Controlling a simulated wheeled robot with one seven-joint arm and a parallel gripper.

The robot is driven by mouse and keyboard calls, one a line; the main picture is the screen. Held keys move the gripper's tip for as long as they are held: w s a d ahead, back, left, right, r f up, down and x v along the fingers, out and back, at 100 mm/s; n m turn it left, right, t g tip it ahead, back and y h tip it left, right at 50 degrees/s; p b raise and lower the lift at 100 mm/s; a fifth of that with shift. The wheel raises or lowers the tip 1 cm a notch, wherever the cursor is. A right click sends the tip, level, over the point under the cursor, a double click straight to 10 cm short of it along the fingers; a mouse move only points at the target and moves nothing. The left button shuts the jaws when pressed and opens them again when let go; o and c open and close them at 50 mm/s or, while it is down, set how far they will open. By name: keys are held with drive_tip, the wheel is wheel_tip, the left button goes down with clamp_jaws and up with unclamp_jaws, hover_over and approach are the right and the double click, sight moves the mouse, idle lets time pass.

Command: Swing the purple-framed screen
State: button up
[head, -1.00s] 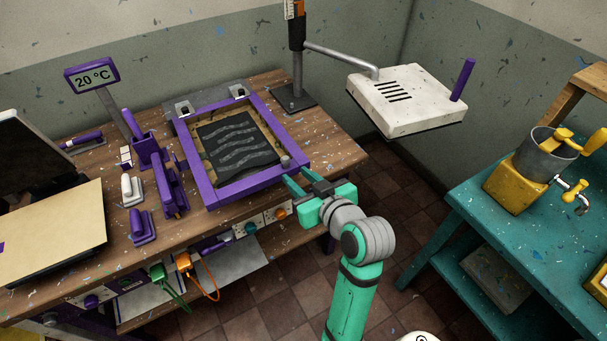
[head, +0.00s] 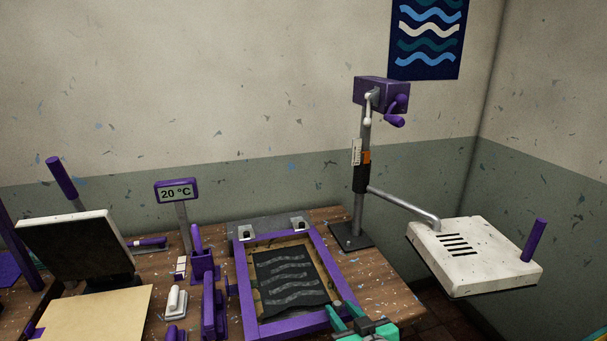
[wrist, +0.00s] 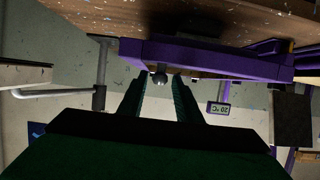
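The purple-framed screen (head: 243,285) lies flat on the wooden bench in the head view, hinged at its far edge. Its middle shows a dark panel with grey wavy stripes (head: 290,278). In the wrist view the frame's near bar (wrist: 205,57) crosses the top, with a round grey knob (wrist: 158,78) on it. My gripper (head: 345,309) is at the frame's near right corner. Its two fingers are apart, and in the wrist view (wrist: 157,92) the knob shows between and just beyond their tips. I cannot tell whether they touch it.
A white slotted panel (head: 475,255) with a purple handle hangs on an arm from a post (head: 361,185) at the right. Purple tools (head: 208,305) stand close left of the screen. A temperature display (head: 177,193) reads 20 °C. The space above the screen looks clear.

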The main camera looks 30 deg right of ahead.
drive_tip(key=shift+w+d+f, duration=0.1)
drive_tip(key=shift+w+f, duration=0.05)
drive_tip(key=shift+w, duration=0.25)
drive_tip(key=shift+c, duration=0.7)
drive_tip(key=c, duration=0.5)
drive_tip(key=shift+w+d+r, duration=0.1)
drive_tip(key=shift+w+r, duration=0.25)
drive_tip(key=shift+r, duration=1.1)
drive_tip(key=shift+w+d+r, duration=0.1)
drive_tip(key=shift+w+r, duration=0.2)
drive_tip(key=shift+r, duration=1.15)
drive_tip(key=shift+w+d+r, duration=0.1)
drive_tip(key=shift+w+r, duration=0.25)
drive_tip(key=shift+r, duration=1.35)
clamp_jaws()
drive_tip(key=r, duration=0.2)
drive_tip(key=shift+w+r, duration=0.35)
drive_tip(key=w+d+r, duration=0.1)
drive_tip(key=w+r, duration=0.3)
drive_tip(key=r, duration=0.7)
drive_tip(key=shift+w, duration=0.4)
drive_tip(key=shift+d, duration=0.1)
